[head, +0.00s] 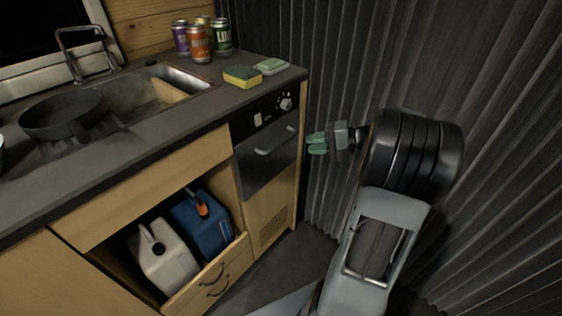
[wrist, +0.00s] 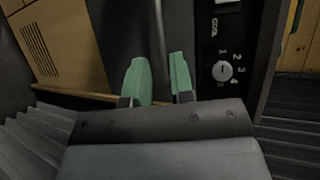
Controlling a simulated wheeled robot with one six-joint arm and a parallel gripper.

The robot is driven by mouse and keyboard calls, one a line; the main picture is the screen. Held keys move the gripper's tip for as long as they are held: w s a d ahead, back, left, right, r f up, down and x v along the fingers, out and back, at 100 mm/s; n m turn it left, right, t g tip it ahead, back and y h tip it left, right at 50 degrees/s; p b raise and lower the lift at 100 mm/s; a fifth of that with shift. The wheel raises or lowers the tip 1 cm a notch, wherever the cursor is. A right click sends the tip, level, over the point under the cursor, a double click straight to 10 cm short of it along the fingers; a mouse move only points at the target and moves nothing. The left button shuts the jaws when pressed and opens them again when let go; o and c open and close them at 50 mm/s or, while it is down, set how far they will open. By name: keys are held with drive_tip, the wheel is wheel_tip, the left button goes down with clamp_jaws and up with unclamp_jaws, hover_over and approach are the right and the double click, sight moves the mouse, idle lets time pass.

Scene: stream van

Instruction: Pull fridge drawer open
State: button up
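The fridge drawer (head: 262,172) has a dark, glossy front below a black control strip, at the right end of the counter. It looks flush with the cabinet. Its pale bar handle (head: 276,141) runs across the upper part of the front. My gripper (head: 312,143) has green fingers and is just right of the drawer, pointing at it. In the wrist view my gripper (wrist: 160,60) is open and empty, its fingers apart. The handle (wrist: 159,25) shows there as an upright bar lined up with the gap, beyond the fingertips. I cannot tell the exact distance.
The control strip (head: 262,113) has a knob (head: 286,104), also in the wrist view (wrist: 222,71). Ribbed dark curtain (head: 335,60) stands behind my arm. A sponge (head: 242,77), soap (head: 270,66) and cans (head: 200,45) are on the counter. Jugs (head: 166,258) sit in the open cabinet left.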

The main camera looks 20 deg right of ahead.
sight(283, 142)
drive_tip(key=w+a+f+b, duration=0.1)
drive_tip(key=w+a, duration=0.1)
drive_tip(key=w, duration=0.1)
drive_tip(key=w+a+f+t+b, duration=0.1)
drive_tip(key=w+a+b, duration=0.1)
drive_tip(key=w, duration=0.1)
drive_tip(key=w+a+f+t+b, duration=0.1)
drive_tip(key=w+a+f, duration=0.1)
drive_tip(key=w, duration=0.1)
drive_tip(key=shift+w+a+f+m, duration=0.1)
drive_tip(key=shift+w+m, duration=0.15)
drive_tip(key=shift+m, duration=0.15)
clamp_jaws()
idle(0.4)
